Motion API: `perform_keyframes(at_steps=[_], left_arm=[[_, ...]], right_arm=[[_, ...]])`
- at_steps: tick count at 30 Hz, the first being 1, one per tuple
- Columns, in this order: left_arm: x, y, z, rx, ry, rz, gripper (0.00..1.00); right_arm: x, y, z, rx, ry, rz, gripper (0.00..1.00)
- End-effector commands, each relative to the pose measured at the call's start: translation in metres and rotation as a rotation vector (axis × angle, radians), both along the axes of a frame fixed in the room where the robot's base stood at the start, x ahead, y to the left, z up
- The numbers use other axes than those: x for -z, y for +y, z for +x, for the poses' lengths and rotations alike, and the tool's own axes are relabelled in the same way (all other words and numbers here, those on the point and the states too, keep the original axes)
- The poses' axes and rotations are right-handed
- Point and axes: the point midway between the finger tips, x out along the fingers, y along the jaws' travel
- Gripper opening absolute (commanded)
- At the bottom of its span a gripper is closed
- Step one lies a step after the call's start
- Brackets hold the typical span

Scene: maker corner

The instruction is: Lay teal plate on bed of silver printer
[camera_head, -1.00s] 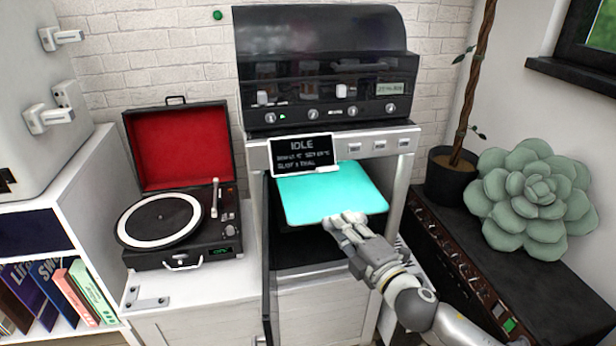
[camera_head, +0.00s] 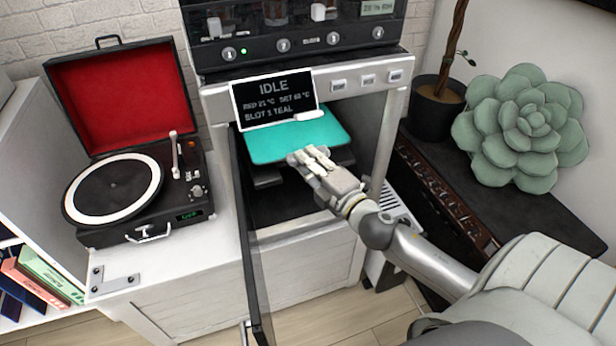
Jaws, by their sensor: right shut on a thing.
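The teal plate (camera_head: 285,139) is a flat, rounded square inside the opening of the silver printer (camera_head: 388,130). My right gripper (camera_head: 308,158) is shut on the plate's front edge and holds it roughly level. A dark bed (camera_head: 268,182) shows partly beneath the plate; I cannot tell whether the two touch. The plate's back edge is hidden behind the display (camera_head: 274,98), which reads IDLE and SLOT 3 TEAL or similar. The printer's door (camera_head: 250,240) stands open toward the front. My left gripper is not in view.
A record player (camera_head: 120,190) with a red-lined lid stands on the white cabinet at left. At right, a dark cabinet holds a potted trunk (camera_head: 435,100) and a large succulent (camera_head: 525,125). A black unit with knobs (camera_head: 290,45) sits above the opening.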

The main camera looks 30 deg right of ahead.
Motion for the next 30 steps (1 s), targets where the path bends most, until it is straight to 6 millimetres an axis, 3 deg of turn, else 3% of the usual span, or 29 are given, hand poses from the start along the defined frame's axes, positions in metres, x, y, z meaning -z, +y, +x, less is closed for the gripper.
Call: perform_keyframes(at_steps=[12,16,27,28,30], left_arm=[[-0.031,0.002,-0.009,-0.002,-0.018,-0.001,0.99],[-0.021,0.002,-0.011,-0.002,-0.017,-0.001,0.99],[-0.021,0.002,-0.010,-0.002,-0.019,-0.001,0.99],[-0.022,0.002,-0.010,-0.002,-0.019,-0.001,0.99],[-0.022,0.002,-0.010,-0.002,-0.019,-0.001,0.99]], right_arm=[[0.019,0.000,0.000,0.000,-0.002,-0.001,0.00],[0.041,0.000,0.000,0.001,-0.002,0.000,0.00],[0.044,0.000,0.000,-0.001,-0.003,-0.001,0.00],[0.044,0.000,0.000,-0.001,0.000,0.000,0.21],[0.044,0.000,0.000,-0.001,0.000,0.000,0.30]])
